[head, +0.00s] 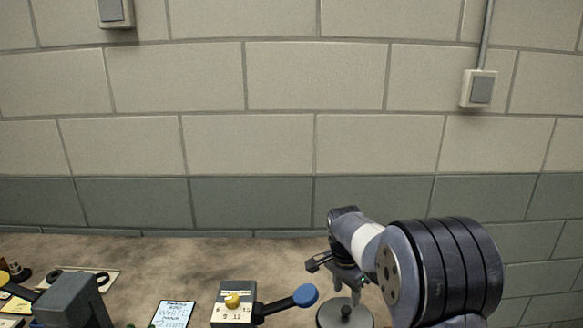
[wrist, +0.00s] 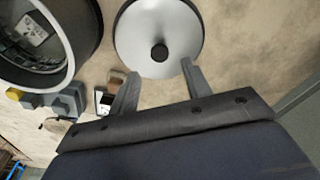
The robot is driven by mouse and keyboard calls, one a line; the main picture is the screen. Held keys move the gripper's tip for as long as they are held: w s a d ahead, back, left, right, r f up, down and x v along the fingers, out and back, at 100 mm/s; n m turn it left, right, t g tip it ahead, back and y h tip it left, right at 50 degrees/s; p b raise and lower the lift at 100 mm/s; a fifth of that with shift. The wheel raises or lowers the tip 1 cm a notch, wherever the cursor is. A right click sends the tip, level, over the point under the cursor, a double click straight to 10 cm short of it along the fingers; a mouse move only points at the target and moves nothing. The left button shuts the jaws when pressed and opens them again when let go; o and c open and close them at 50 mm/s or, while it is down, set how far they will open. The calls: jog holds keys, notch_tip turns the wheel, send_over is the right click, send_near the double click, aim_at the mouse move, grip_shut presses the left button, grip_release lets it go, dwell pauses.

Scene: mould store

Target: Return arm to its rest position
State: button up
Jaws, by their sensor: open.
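My arm reaches in from the right of the head view. My gripper (head: 346,290) points down above the bench, over a round metal disc with a black knob (head: 345,314). In the wrist view my gripper (wrist: 159,82) has its two grey fingers spread apart with nothing between them. The silver disc (wrist: 160,58) lies beyond the fingertips, and no contact with it shows.
On the bench (head: 150,262) stand a grey box with a yellow knob (head: 233,301), a blue-tipped lever (head: 304,295), a handwritten card (head: 173,315) and a dark grey block (head: 72,302). A block wall (head: 250,150) rises behind. Bare bench shows behind the box.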

aim_at(346, 309)
jog(key=f, duration=0.5)
jog(key=shift+w+d+f, duration=0.1)
jog(key=shift+d+f, duration=0.1)
jog(key=shift+d, duration=0.05)
jog(key=shift+r, duration=1.5)
